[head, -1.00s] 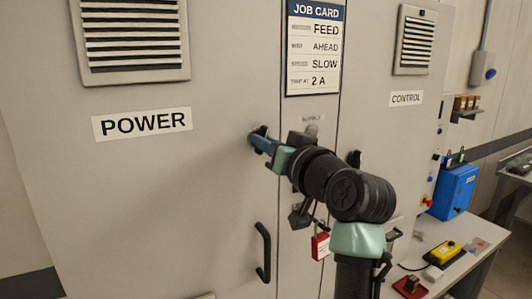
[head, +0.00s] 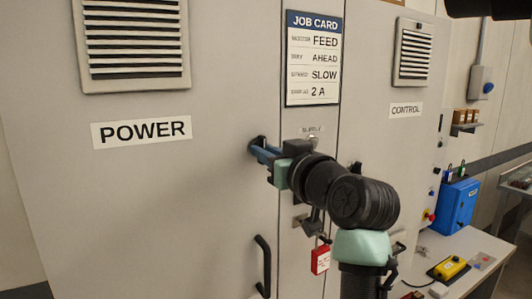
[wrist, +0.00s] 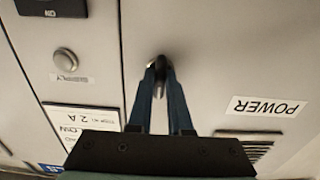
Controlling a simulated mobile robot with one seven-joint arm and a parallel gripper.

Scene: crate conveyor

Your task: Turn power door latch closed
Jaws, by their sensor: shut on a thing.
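The power door (head: 120,200) is a grey cabinet door with a "POWER" label (head: 142,131) and a vent above it. Its latch (wrist: 158,64) is a small dark knob or lever near the door's right edge in the head view. My gripper (head: 258,146) reaches it from the right. In the wrist view the two blue fingers of my gripper (wrist: 159,80) close together around the latch. The fingers cover much of the latch, so its exact angle is hard to tell. The door looks flush with the middle panel.
A black door handle (head: 262,265) is below my gripper. A red padlock (head: 320,259) hangs on the middle panel under my arm. The control door (head: 405,150) is to the right. A bench (head: 450,270) with a yellow pendant (head: 450,268) is at lower right.

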